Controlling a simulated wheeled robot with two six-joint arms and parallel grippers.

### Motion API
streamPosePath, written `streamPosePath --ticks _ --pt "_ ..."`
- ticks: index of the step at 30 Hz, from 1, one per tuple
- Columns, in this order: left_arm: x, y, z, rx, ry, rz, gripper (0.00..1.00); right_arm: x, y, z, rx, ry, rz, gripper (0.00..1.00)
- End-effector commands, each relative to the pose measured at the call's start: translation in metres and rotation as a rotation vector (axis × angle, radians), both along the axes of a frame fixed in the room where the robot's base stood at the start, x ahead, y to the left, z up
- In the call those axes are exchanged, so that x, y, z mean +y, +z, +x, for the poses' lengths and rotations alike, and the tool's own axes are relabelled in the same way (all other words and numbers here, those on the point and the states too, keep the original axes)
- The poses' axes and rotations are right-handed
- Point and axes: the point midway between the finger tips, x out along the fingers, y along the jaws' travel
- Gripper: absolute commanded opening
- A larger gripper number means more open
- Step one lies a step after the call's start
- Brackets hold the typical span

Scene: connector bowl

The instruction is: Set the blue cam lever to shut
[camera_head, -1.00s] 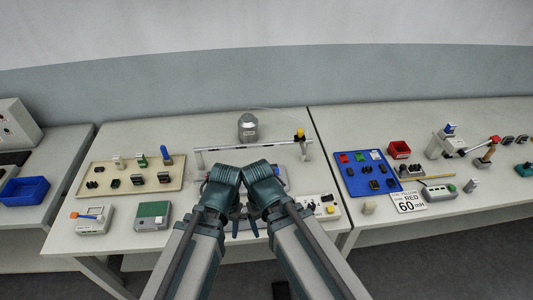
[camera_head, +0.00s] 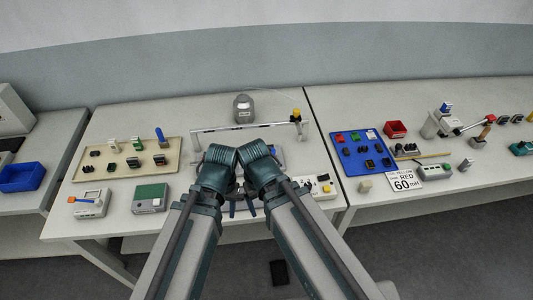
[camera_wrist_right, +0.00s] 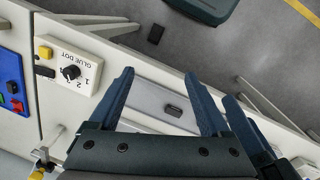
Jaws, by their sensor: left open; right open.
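A small upright blue lever-like part (camera_head: 160,134) stands on a dark connector at the right back of the beige tray (camera_head: 76,178), in the head view. A grey device (camera_head: 91,204) in front of the tray has a blue bar with an orange end. Another blue-topped part (camera_head: 446,107) stands on the right table. I cannot tell which of these is the cam lever. My left gripper (camera_head: 232,208) and right gripper (camera_head: 250,207) are close together over the middle table's front, right of the tray. The right wrist view shows the right gripper (camera_wrist_right: 160,100) open and empty.
A grey and green box (camera_head: 150,198) sits beside the device. A long bar fixture (camera_head: 240,128) spans the table behind my arms. A glue dot box (camera_head: 322,188) stands to the right. A blue mat (camera_head: 344,137) with connectors and a blue bin (camera_head: 22,177) lie on side tables.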

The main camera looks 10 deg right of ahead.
Motion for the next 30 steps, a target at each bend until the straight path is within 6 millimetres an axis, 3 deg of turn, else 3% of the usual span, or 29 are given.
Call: streamPosePath --ticks 6,8,10,14,18,21,25,30 --pt "0.0 0.0 0.0 0.0 0.0 0.0 0.5 0.0 0.0 0.0 0.0 0.0 0.0 0.81" --pt "0.0 0.001 0.0 0.0 0.0 0.0 0.5 0.0 0.001 0.001 0.0 0.002 0.002 0.72" --pt "0.0 0.006 0.0 0.0 0.0 0.0 0.5 -0.001 0.006 0.012 -0.003 0.018 0.022 0.72" --pt "0.0 0.027 0.0 0.0 0.002 0.0 0.5 -0.011 0.026 0.062 -0.036 0.113 0.12 0.72" --pt "0.0 0.05 0.0 0.0 0.004 -0.001 0.5 -0.038 0.052 0.128 -0.129 0.254 0.238 0.72" --pt "0.0 0.062 0.0 0.0 0.005 -0.001 0.5 -0.063 0.069 0.167 -0.209 0.339 0.287 0.72" --pt "0.0 0.072 0.0 0.0 0.006 -0.001 0.5 -0.088 0.084 0.199 -0.293 0.417 0.315 0.72" --pt "0.0 0.074 0.0 0.0 0.006 -0.001 0.5 -0.101 0.089 0.212 -0.337 0.459 0.322 0.72"
